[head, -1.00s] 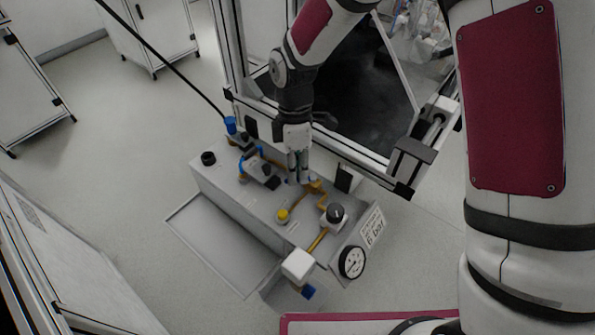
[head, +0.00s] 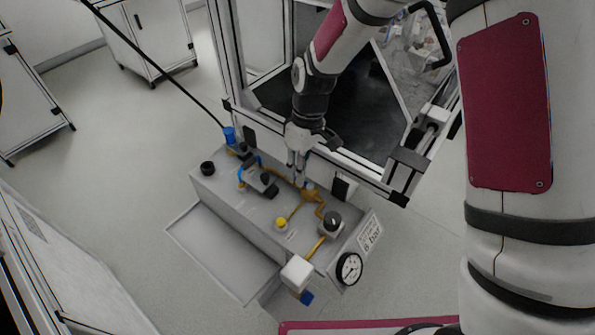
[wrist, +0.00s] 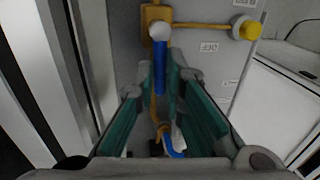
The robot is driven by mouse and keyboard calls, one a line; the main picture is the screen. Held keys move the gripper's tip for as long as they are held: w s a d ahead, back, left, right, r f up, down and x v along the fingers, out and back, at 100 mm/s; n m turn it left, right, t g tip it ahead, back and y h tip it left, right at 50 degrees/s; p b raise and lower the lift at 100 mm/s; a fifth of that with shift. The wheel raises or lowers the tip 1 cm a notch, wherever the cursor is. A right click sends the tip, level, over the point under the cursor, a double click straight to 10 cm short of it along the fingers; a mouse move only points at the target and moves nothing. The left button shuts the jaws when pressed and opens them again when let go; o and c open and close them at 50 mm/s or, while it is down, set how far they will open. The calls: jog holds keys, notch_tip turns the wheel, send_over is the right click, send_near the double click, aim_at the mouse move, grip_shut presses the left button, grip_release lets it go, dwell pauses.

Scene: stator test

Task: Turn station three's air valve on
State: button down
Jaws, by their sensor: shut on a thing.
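A blue lever (wrist: 160,72) with a pale round hub (wrist: 160,32) sits on a brass valve body (wrist: 152,14) in the wrist view. My gripper (wrist: 161,75) has its two fingers closed around the lever's lower part, one on each side. In the head view, my gripper (head: 298,176) points down at the rear edge of the grey bench unit (head: 215,190), beside the brass fitting (head: 312,195). The lever is mostly hidden there. I cannot read a station number.
A yellow knob (head: 281,224), a black regulator knob (head: 332,220) and a pressure gauge (head: 349,268) stand toward the near end. Blue-fitted valves (head: 258,180) stand left of my gripper. A framed enclosure (head: 228,70) rises close behind.

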jog(key=shift+w+d+m, duration=0.1)
jog(key=shift+m, duration=0.2)
jog(key=c, duration=1.7)
grip_release()
jog(key=shift+o, duration=0.2)
